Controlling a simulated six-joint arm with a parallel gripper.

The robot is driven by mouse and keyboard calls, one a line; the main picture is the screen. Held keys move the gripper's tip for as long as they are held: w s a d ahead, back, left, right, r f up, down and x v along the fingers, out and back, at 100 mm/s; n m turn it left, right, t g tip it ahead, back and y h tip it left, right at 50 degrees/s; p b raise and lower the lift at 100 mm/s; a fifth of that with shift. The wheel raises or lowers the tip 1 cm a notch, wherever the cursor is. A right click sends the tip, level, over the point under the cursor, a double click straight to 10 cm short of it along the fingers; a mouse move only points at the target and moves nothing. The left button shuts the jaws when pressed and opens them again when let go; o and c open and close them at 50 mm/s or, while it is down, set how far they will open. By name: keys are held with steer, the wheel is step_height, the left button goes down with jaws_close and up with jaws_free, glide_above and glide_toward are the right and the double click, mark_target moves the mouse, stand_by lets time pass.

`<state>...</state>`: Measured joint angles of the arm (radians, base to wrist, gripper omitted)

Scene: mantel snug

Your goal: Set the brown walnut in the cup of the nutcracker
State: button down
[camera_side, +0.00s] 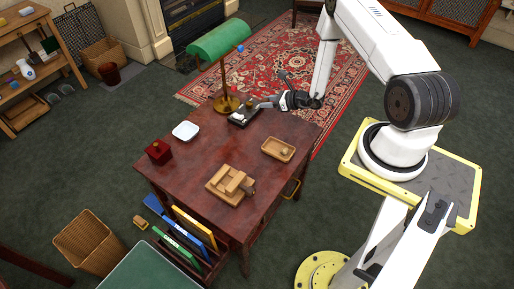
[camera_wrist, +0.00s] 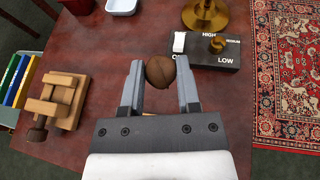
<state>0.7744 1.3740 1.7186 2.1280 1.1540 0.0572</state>
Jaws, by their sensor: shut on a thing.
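The brown walnut (camera_wrist: 160,72) is round and sits between the two grey fingers of my gripper (camera_wrist: 160,80) in the wrist view, held above the table. In the side view my gripper (camera_side: 268,104) is over the far right part of the table, beside the black switch box; the walnut is too small there to make out surely. The wooden nutcracker (camera_side: 226,184), with a dark screw knob at one end, stands near the table's front. It also shows at the left of the wrist view (camera_wrist: 57,103), apart from my gripper. Its cup cannot be made out clearly.
A black switch box (camera_wrist: 208,53) with a brass knob lies beyond my fingers, near the brass lamp (camera_side: 227,101) with its green shade. A wooden tray (camera_side: 268,149) holds a small tan thing. A white dish (camera_side: 185,131) and a red box (camera_side: 158,151) are at the left. The table's middle is clear.

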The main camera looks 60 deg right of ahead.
steer(key=s+d+f+m+h, duration=0.2)
steer(key=s+d+f, duration=0.1)
steer(key=s+f, duration=0.2)
step_height(320, 180, down, 3)
steer(key=shift+d+r+h, duration=0.15)
steer(key=shift+d+h, duration=0.05)
steer(key=shift+h, duration=0.2)
glide_above(281, 136)
steer(key=shift+d+f, duration=0.1)
steer(key=shift+f, duration=2.1)
steer(key=shift+f, duration=1.75)
steer(key=shift+f, duration=0.15)
steer(key=c, duration=0.6)
jaws_free()
